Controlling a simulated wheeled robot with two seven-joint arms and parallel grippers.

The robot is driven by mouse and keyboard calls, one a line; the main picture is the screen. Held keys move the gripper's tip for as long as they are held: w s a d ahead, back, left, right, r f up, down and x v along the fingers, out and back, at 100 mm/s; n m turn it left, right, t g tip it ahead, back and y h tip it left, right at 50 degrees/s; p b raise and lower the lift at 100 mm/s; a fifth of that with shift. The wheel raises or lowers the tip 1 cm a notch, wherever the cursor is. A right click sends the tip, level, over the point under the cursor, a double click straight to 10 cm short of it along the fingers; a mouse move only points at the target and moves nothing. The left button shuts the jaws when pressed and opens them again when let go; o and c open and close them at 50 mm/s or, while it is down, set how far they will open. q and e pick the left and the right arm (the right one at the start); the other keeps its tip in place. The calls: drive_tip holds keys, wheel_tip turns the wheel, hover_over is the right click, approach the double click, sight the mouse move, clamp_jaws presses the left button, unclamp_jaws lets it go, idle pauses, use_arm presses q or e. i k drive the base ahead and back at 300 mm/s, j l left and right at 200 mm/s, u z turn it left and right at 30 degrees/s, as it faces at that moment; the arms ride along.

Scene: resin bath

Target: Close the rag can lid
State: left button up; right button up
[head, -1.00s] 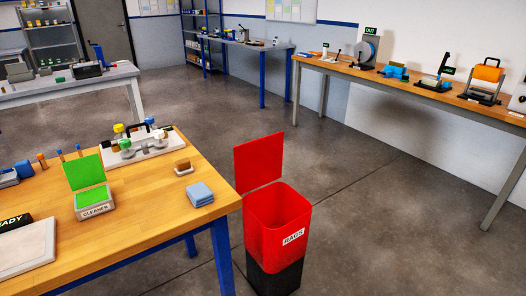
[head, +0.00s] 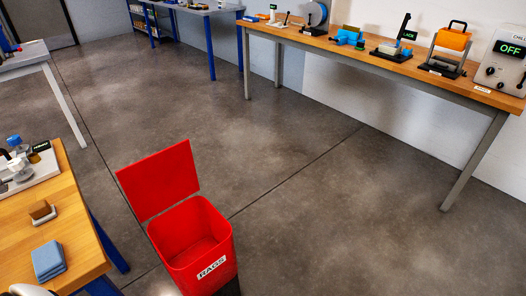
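Neither gripper shows clearly. A small pale rounded part at the bottom left edge may be part of my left arm, but I cannot tell.
The wooden table (head: 78,240) at left holds folded blue cloths (head: 48,261), a small brown block (head: 42,211) and a white tray. A long bench (head: 350,62) with several devices runs along the back right wall. The floor (head: 340,220) right of the can is clear.

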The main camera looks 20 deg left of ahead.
sight(151, 185)
drive_tip(key=i+l+z, duration=0.15)
drive_tip(key=i+z, duration=0.15)
drive_tip(key=i, duration=0.25)
drive_tip(key=i+z, duration=0.35)
drive_tip(key=i, duration=0.15)
drive_tip(key=i+j+u, duration=0.1)
drive_tip(key=i+u, duration=0.4)
drive_tip(key=i+l+u, duration=0.1)
drive_tip(key=i+u, duration=0.4)
drive_tip(key=i+l+u, duration=0.3)
drive_tip(key=i+u, duration=0.2)
drive_tip(key=i+j+u, duration=0.15)
drive_tip(key=u, duration=0.3)
drive_tip(key=i+u, duration=0.3)
drive_tip(key=u, duration=0.15)
drive_tip(key=i+u, duration=0.2)
drive_tip(key=u, duration=0.2)
drive_tip(key=i+l+u, duration=0.1)
drive_tip(key=i+u, duration=0.15)
drive_tip(key=u, duration=0.2)
drive_tip(key=i+l+u, duration=0.15)
drive_tip(key=u, duration=0.3)
drive_tip(key=i+l+u, duration=0.2)
drive_tip(key=u, duration=0.25)
